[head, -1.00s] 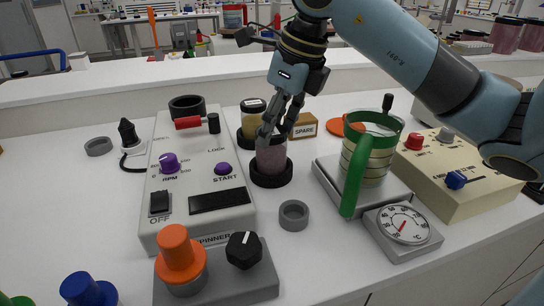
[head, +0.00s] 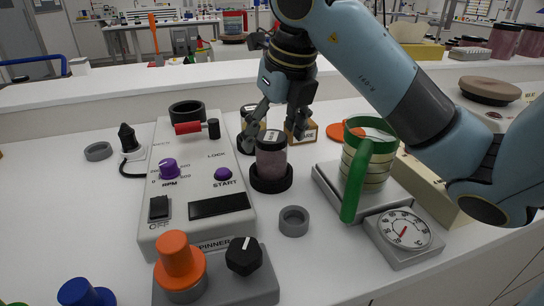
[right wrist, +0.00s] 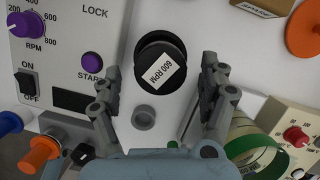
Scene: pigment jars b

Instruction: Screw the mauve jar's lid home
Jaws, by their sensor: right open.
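The mauve jar (head: 271,166) stands upright in a black ring holder (head: 271,184). Its dark lid (head: 271,140) sits on top of it; in the right wrist view the lid (right wrist: 160,67) shows a white "600 RPM" label. How tightly the lid is seated cannot be told. My right gripper (head: 274,138) is open at the jar from above and behind. In the right wrist view its fingertips (right wrist: 160,72) are wide apart, one on each side of the lid, with gaps showing. My left gripper is not in view.
The spinner box (head: 205,215) is close left of the jar. A grey ring (head: 294,221) lies in front. Behind are another jar (head: 249,125), partly hidden, and a spare box (head: 309,132).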

